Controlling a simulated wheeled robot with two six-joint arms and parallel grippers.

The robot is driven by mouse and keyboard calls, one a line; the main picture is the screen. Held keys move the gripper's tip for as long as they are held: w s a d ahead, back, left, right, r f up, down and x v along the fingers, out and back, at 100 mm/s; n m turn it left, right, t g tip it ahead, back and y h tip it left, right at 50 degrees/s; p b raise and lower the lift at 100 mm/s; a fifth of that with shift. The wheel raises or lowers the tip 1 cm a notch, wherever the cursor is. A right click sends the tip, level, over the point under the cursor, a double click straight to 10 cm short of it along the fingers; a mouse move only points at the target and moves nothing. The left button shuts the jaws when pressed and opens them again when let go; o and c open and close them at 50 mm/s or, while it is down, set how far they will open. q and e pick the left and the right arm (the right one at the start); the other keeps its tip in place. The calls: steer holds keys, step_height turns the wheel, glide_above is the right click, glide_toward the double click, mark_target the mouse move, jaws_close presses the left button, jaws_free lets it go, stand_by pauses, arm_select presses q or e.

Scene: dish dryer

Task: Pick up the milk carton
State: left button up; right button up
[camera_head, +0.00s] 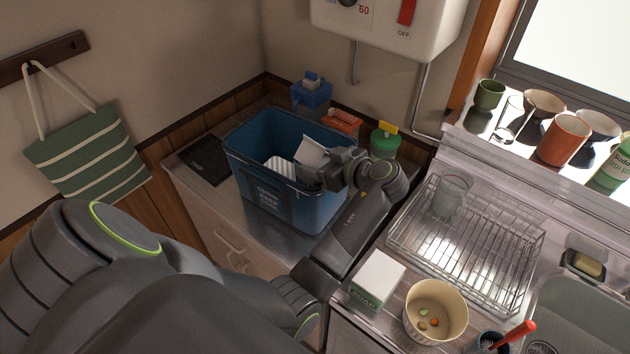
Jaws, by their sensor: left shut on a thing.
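A white, angular carton (312,148), which looks like the milk carton, is at the mouth of the blue bin (250,150). My left gripper (328,170) reaches over the bin's right side and is shut on this carton. The fingertips and the carton's lower part are partly hidden by the gripper. A white box with green lettering (376,278) stands on the counter beside my left forearm. My right gripper is out of view.
A ribbed white item (281,168) lies inside the bin. A wire dish rack (500,240) with a glass (452,192), a bowl with scraps (435,308) and a sink (590,310) are at right.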

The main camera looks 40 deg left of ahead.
arm_select(q)
jaws_close()
steer(key=shift+a, duration=0.1)
steer(key=shift+r, duration=0.1)
